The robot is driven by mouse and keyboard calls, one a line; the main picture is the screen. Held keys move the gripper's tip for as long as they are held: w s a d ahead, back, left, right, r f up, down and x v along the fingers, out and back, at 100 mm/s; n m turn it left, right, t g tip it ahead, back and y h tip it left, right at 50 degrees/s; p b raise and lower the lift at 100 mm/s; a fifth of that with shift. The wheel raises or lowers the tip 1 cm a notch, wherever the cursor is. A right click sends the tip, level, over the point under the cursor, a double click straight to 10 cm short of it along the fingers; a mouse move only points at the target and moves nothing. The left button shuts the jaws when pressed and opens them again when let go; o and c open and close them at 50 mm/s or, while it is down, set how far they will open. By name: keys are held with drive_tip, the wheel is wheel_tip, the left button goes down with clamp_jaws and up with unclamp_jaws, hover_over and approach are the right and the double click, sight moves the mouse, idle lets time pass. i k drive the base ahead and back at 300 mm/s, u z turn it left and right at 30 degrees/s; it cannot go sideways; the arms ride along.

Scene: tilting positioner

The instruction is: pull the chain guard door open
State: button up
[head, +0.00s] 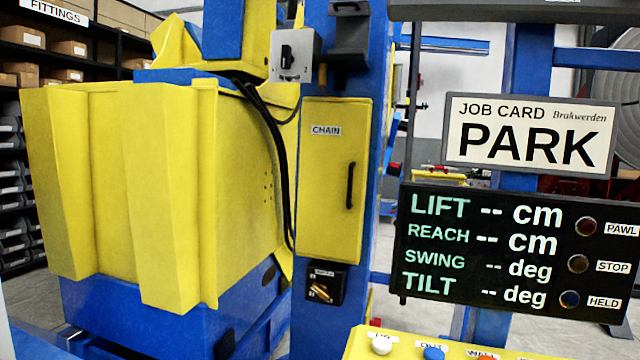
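The chain guard door (325,205) is a tall yellow panel labelled CHAIN on the blue column (366,150), in the middle of the head view. It looks closed, flush in its frame. A black vertical bar handle (350,185) sits near its right edge. My gripper is not in view, so nothing is seen touching the door or the handle.
A grey switch box (295,55) is above the door and a small black box (325,284) below it. Black cables (280,150) hang just left. A readout panel (500,250) and button console (430,345) stand right. A big yellow body (130,190) fills the left.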

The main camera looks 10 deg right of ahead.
sight(333, 136)
drive_tip(key=z, duration=0.3)
drive_tip(key=i, duration=0.9)
drive_tip(key=z, duration=0.7)
